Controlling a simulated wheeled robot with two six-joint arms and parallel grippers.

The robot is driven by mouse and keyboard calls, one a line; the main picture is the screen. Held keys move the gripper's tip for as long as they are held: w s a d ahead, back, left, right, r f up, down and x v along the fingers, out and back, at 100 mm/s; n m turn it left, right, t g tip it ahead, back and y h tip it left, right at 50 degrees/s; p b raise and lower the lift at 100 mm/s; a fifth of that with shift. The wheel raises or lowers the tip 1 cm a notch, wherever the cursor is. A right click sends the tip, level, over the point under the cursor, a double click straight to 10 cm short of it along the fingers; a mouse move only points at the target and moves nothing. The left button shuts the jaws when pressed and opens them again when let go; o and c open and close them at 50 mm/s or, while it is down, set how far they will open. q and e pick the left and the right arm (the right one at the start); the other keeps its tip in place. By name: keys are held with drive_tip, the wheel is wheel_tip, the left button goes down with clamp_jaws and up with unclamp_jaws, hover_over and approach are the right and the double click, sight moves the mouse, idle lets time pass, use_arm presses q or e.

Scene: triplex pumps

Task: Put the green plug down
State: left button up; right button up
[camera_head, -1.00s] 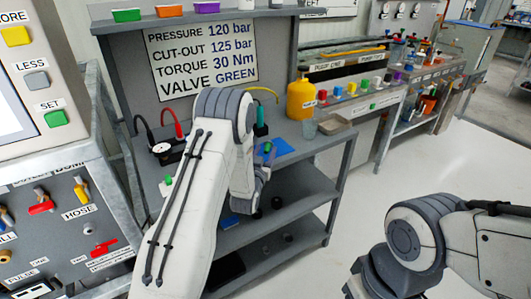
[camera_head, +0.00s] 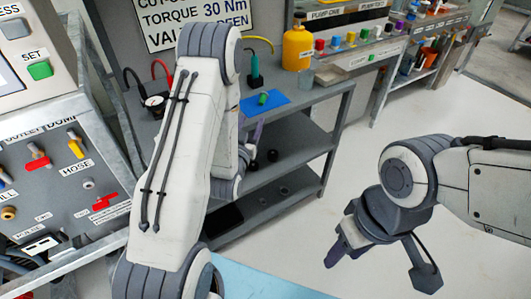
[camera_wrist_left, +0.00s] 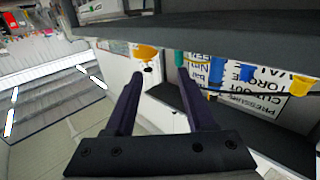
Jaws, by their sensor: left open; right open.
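The green plug (camera_head: 263,98) lies on its side on the blue mat (camera_head: 281,107) on the grey bench top. My left gripper (camera_head: 258,128) is near the bench's front edge, below the mat in the head view and apart from the plug. Its dark purple fingers are spread and empty in the left wrist view (camera_wrist_left: 160,88). Much of this gripper is hidden behind my own arm in the head view. My right gripper (camera_head: 345,255) is over the floor at the lower right, clear of the bench and empty. I cannot make out the plug in the left wrist view.
Lower shelves (camera_head: 290,145) run under the bench. A control panel (camera_head: 70,160) stands at left. The floor at right is clear.

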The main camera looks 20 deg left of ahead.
use_arm(q)
drive_tip(key=d+m+g+h, duration=0.2)
drive_tip(key=d+g+h, duration=0.15)
drive_tip(key=d, duration=0.65)
drive_tip(key=s+d+m+g+h, duration=0.1)
drive_tip(key=s+d+m+g, duration=0.2)
drive_tip(key=s+d+g, duration=0.4)
drive_tip(key=s+d+r+m+g, duration=0.1)
drive_tip(key=s+r+m+g, duration=0.1)
drive_tip(key=s, duration=1)
drive_tip(key=s+d+r+m+g+y, duration=0.1)
drive_tip(key=s+g, duration=0.4)
drive_tip(key=s, duration=0.7)
wheel_tip(320, 180, up, 3)
drive_tip(key=shift+s+d+f+m, duration=0.2)
drive_tip(key=shift+s+d+m, duration=0.2)
drive_tip(key=shift+d, duration=0.3)
